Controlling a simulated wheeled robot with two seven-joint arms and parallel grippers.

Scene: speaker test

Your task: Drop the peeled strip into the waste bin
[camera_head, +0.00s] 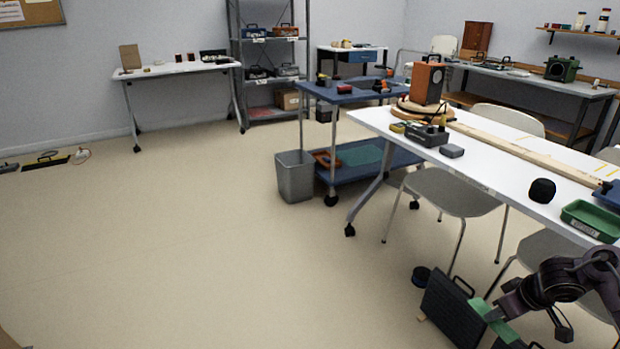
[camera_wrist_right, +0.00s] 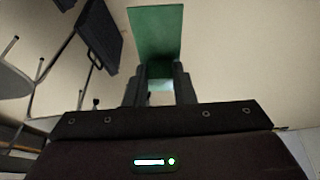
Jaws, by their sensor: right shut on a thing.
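The peeled strip is a flat green piece (camera_head: 491,319) at the lower right of the head view. My right gripper (camera_head: 499,312) is shut on it. In the right wrist view the green strip (camera_wrist_right: 156,35) stands out beyond the two dark fingers (camera_wrist_right: 159,85), which hold its near end. The strip is in the air above the floor. The waste bin (camera_head: 295,180) is a grey open-topped bin on the floor beside the blue cart, well away from the gripper, farther back and to the left. The bin's inside is mostly hidden. My left gripper is not in view.
A black case (camera_head: 452,307) stands on the floor beside the gripper. Grey chairs (camera_head: 450,192) stand along the white table (camera_head: 480,165) holding a speaker (camera_head: 427,82) and a green tray (camera_head: 592,219). The blue cart (camera_head: 375,173) borders the bin. Open floor (camera_head: 200,255) lies left.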

